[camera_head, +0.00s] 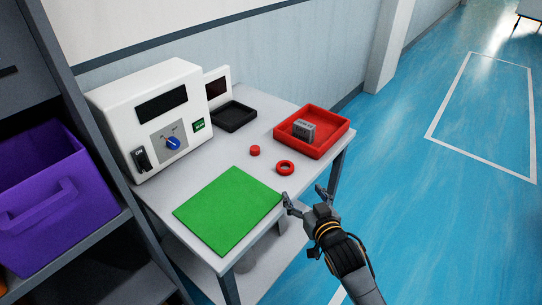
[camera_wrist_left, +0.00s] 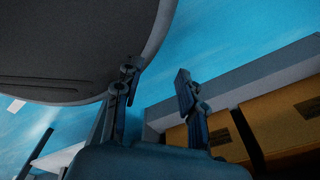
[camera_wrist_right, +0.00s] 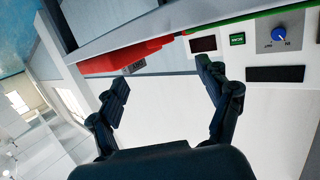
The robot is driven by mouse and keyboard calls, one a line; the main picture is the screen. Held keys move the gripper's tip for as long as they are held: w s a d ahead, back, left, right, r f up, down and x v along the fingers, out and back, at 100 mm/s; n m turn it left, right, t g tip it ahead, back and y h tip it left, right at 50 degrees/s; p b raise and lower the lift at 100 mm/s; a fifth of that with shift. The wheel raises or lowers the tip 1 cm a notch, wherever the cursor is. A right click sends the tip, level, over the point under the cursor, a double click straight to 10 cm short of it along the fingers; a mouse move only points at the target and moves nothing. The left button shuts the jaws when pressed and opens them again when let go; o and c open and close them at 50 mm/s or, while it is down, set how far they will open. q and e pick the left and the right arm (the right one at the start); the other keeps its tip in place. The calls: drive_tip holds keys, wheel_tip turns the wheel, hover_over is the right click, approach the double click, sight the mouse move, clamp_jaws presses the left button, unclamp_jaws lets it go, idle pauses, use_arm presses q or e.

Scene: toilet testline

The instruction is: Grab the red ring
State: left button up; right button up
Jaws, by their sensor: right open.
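The red ring (camera_head: 285,168) lies flat on the grey table (camera_head: 228,158), between the green mat and the red tray. My right gripper (camera_head: 306,194) is open and empty at the table's front right edge, a little nearer than the ring and apart from it. In the right wrist view my right gripper (camera_wrist_right: 162,85) has its fingers spread, and the ring cannot be made out. My left gripper (camera_wrist_left: 158,90) shows in the left wrist view with its fingers apart and nothing between them. It is out of the head view.
A small red cylinder (camera_head: 255,150) stands beside the ring. A red tray (camera_head: 340,136) holding a grey block (camera_head: 303,130) is behind it. The green mat (camera_head: 228,208), white machine (camera_head: 150,100) and black tray (camera_head: 232,116) take up the left. A purple bin (camera_head: 50,195) is on a shelf.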

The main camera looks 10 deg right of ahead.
approach(286, 168)
drive_tip(key=shift+w+d, duration=0.15)
drive_tip(key=shift+w, duration=0.7)
drive_tip(key=shift+x, duration=1.15)
drive_tip(key=shift+w+f, duration=0.15)
drive_tip(key=shift+w, duration=0.15)
drive_tip(key=x, duration=0.4)
drive_tip(key=shift+w+a+f, duration=0.15)
drive_tip(key=shift+a, duration=0.05)
drive_tip(key=shift+w, duration=0.3)
use_arm(q)
drive_tip(key=shift+s+d, duration=0.2)
drive_tip(key=shift+s, duration=0.3)
drive_tip(key=shift+s, duration=0.1)
use_arm(e)
drive_tip(key=c, duration=1.1)
